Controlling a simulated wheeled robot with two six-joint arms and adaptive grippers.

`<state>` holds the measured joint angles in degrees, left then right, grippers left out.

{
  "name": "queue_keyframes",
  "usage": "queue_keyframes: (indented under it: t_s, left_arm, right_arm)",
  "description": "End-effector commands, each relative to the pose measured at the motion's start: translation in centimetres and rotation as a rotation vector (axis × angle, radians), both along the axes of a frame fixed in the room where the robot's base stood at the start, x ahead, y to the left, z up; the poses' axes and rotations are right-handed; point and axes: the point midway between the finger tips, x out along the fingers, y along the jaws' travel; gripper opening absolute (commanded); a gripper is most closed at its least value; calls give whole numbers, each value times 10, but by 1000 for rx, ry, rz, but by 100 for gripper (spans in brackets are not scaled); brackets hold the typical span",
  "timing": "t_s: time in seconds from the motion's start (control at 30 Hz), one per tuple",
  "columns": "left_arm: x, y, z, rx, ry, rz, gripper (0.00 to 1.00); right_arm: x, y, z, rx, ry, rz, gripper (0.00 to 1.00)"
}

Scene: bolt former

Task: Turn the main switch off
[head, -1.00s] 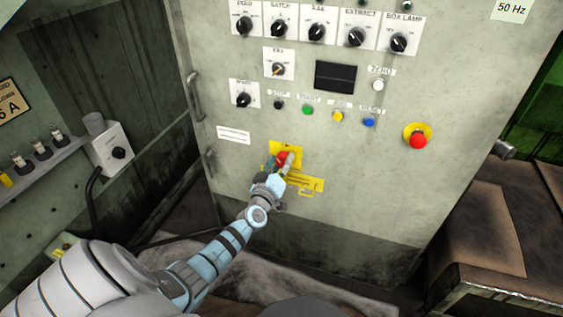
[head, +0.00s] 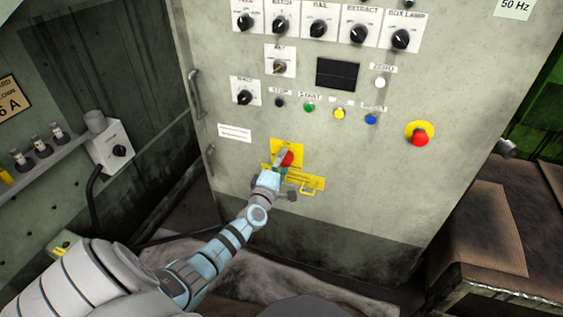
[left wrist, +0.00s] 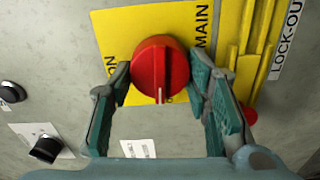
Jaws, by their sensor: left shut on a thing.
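The main switch is a red rotary knob (head: 288,159) on a yellow plate (head: 276,147) low on the grey cabinet front. In the left wrist view the knob (left wrist: 149,72) sits between the two teal fingers, and its white mark points toward the bottom of that picture. "MAIN" is printed to its right and "ON" to its left there. My left gripper (head: 284,163) is shut on the knob, and one finger partly covers it in the head view. My right gripper is not in view.
A yellow lock-out bar (head: 312,181) lies just right of and below the knob. Above are several selector switches, coloured buttons and a dark display (head: 339,74). A red mushroom button (head: 420,139) is farther right. A door handle (head: 196,95) is on the left edge.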

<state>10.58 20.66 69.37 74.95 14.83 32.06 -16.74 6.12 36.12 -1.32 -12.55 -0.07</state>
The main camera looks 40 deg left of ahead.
Motion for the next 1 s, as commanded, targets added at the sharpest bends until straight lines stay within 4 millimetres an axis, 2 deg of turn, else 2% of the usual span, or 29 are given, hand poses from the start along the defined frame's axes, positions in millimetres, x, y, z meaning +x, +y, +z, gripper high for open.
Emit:
queue_keyframes:
  t_s: [0.3,0.73,0.77,0.8,0.87,1.0]
  left_arm:
    - [0,0,-1,-82,-27,0,16]
    - [0,0,-1,-90,-30,0,16]
    - [0,0,-1,-90,-30,0,49]
    - [0,0,-1,-90,-30,0,55]
    - [0,0,-1,-89,-30,0,63]
    - [0,0,-1,-89,-30,0,63]
  right_arm:
    - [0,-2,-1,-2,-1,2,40]
    - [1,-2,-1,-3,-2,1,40]
    - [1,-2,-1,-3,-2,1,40]
    - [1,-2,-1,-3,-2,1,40]
    - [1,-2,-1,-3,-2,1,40]
    - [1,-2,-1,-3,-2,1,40]
